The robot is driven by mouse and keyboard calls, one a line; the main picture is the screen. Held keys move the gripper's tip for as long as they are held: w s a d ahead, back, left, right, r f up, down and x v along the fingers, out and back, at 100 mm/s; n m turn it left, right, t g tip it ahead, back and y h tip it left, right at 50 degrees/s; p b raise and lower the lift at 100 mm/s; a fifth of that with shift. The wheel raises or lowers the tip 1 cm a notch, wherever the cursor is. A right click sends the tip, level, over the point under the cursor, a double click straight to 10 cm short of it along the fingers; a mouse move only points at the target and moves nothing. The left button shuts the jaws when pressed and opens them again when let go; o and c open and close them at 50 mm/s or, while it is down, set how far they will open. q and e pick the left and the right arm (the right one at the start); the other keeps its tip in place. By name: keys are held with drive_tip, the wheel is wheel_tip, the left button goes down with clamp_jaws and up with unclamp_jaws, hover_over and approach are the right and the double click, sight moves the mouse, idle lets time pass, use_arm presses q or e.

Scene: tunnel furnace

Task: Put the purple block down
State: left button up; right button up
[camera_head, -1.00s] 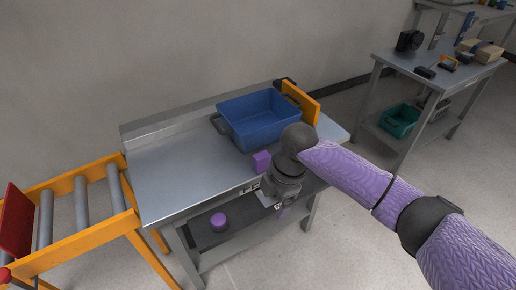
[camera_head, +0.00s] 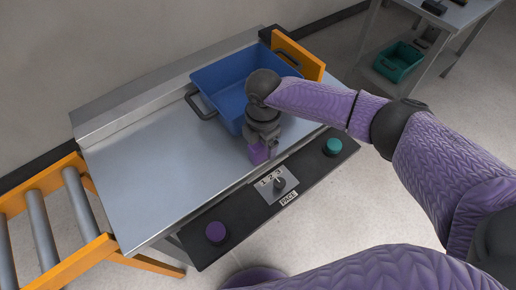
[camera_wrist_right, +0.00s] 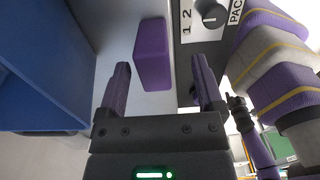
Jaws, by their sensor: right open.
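The purple block (camera_head: 258,154) rests on the steel table near its front edge, just in front of the blue bin (camera_head: 207,78). My right gripper (camera_head: 261,147) is pointed down at the block. In the right wrist view its fingers (camera_wrist_right: 160,76) are open, with the block (camera_wrist_right: 152,54) between and slightly beyond the tips. The block appears nearer the left finger, and I cannot tell whether they touch. In the head view the gripper hides part of the block. My left gripper is not in view.
A front panel holds a purple button (camera_head: 216,232), a selector knob (camera_head: 279,184) and a teal button (camera_head: 332,147). An orange-framed roller conveyor (camera_head: 84,262) adjoins the table at left. An orange plate (camera_head: 298,55) stands behind the bin. The table's left part is clear.

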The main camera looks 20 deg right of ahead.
sight(259, 151)
drive_tip(key=f, duration=0.1)
drive_tip(key=f+b, duration=0.2)
drive_tip(key=f, duration=0.1)
drive_tip(key=shift+w+a, duration=0.2)
drive_tip(key=shift+a, duration=0.05)
drive_tip(key=shift+f, duration=0.35)
drive_tip(key=shift+r, duration=0.15)
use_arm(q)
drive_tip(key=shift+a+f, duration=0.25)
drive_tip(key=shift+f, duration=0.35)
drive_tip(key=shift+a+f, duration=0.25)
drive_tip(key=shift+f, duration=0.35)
use_arm(e)
clamp_jaws()
